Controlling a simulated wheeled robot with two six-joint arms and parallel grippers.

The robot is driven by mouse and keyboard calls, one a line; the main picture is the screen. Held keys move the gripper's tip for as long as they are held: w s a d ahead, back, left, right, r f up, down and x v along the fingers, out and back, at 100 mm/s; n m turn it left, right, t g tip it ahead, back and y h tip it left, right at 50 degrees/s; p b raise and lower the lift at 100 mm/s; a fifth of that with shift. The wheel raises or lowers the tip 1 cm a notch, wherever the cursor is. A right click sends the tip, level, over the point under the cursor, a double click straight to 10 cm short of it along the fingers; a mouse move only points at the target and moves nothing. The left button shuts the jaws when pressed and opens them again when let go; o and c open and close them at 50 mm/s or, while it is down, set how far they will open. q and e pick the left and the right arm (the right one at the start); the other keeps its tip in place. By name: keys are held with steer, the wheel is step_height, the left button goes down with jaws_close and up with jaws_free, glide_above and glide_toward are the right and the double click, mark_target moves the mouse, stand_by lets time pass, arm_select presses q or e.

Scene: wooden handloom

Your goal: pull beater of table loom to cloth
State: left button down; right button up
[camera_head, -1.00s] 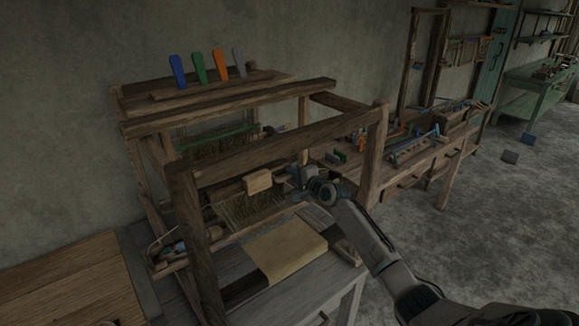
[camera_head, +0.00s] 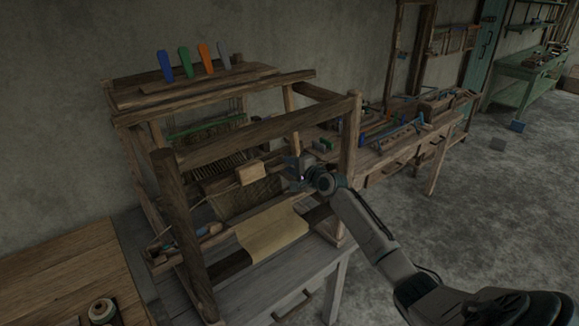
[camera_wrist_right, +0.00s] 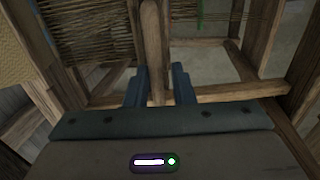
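The wooden table loom (camera_head: 255,128) stands on a grey table, with tan cloth (camera_head: 272,232) over its front. Inside the frame, behind the front crossbar, is the beater area, with a pale wooden block (camera_head: 250,172) and thin reed or warp strands beneath it. My right gripper (camera_head: 298,172) reaches into the loom's right side, to the right of the block. In the right wrist view, its two blue fingers (camera_wrist_right: 160,86) are apart, one on each side of an upright wooden bar (camera_wrist_right: 154,45). A narrow gap shows at the right finger; contact at the left is unclear. My left gripper is not in view.
The loom's right front post (camera_head: 350,140) stands close beside my right forearm. Coloured tags (camera_head: 184,62) stand on the loom's top. A workbench (camera_head: 405,150) with tools is behind to the right. A wooden table (camera_head: 60,280) is at left. Open floor lies at right.

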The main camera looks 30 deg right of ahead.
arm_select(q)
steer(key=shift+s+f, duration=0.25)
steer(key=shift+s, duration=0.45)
arm_select(e)
steer(key=s+r, duration=0.1)
steer(key=s, duration=0.9)
steer(key=shift+s+d+r, duration=0.35)
steer(key=shift+d, duration=0.05)
